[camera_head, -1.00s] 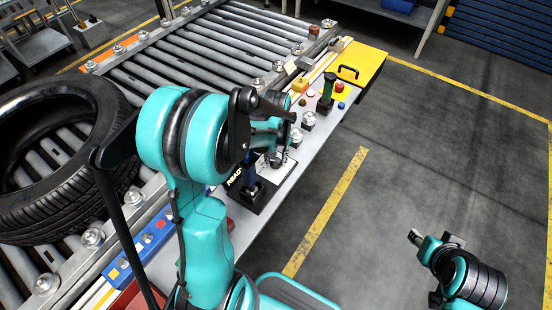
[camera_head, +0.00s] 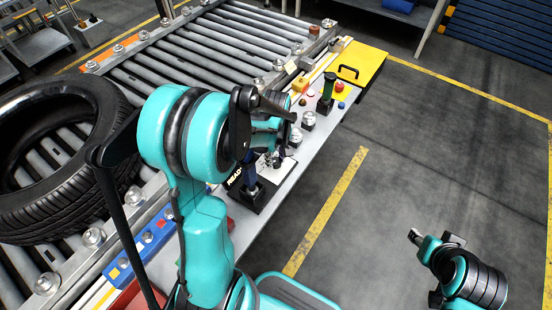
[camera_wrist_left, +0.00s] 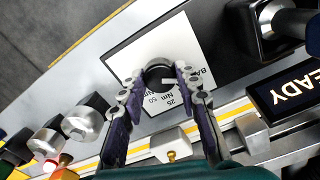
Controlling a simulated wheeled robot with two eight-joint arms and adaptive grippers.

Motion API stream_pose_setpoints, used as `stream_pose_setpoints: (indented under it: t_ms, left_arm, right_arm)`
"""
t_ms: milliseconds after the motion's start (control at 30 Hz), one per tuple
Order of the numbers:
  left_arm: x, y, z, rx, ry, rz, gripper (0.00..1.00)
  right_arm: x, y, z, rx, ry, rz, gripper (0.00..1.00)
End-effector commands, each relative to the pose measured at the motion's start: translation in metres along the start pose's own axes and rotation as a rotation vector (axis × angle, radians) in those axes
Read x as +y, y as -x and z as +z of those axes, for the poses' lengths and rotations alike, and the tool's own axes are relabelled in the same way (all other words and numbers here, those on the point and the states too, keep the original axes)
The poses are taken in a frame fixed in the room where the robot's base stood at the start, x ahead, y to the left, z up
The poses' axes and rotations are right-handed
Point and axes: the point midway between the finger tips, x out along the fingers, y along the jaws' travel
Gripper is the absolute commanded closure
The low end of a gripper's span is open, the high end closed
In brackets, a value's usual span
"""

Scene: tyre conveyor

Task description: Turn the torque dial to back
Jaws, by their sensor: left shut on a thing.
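The torque dial (camera_wrist_left: 158,72) is a dark round knob on a white label plate (camera_wrist_left: 128,58) printed with "25 Nm", "50 Nm" and a partly hidden "BA…". My left gripper (camera_wrist_left: 160,84) has one finger on each side of the knob and is shut on it. The fingers and wrist cover part of the plate's lettering. In the head view, my left gripper (camera_head: 274,158) is over the console, and my arm largely hides the dial. My right gripper (camera_head: 416,237) is over the floor at the lower right, away from the console; its opening is unclear.
A READY display (camera_wrist_left: 290,90) and a dark lever base (camera_wrist_left: 262,25) flank the dial. Silver knobs (camera_wrist_left: 84,124) stand on the other side. A green-handled lever (camera_head: 327,88) is farther along the console. A tyre (camera_head: 62,215) lies on the roller conveyor. The right-hand floor is open.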

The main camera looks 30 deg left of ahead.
Motion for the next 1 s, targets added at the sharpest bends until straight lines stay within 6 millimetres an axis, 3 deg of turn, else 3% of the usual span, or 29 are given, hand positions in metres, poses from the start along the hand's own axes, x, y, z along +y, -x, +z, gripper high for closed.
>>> stream_pose_setpoints:
  t_ms: [400, 433, 500, 833, 1000]
  left_arm:
    - [0.0, 0.0, 0.001, -0.001, 0.008, 0.0, 0.97]
    - [0.0, 0.0, 0.001, -0.001, 0.008, 0.0, 0.63]
    - [0.0, 0.0, 0.0, -0.001, 0.008, 0.0, 0.47]
    - [0.0, 0.002, 0.0, 0.0, 0.007, 0.0, 0.47]
    - [0.0, 0.023, 0.0, 0.0, 0.007, 0.0, 0.47]
  right_arm:
    - [0.0, 0.0, 0.0, 0.0, 0.0, 0.0, 0.6]
    - [0.0, 0.0, 0.0, 0.0, 0.0, 0.0, 0.6]
    - [0.0, 0.0, 0.0, 0.0, 0.0, 0.0, 0.6]
    - [0.0, 0.0, 0.0, 0.0, 0.0, 0.0, 0.6]
    - [0.0, 0.0, 0.0, 0.0, 0.0, 0.0, 0.6]
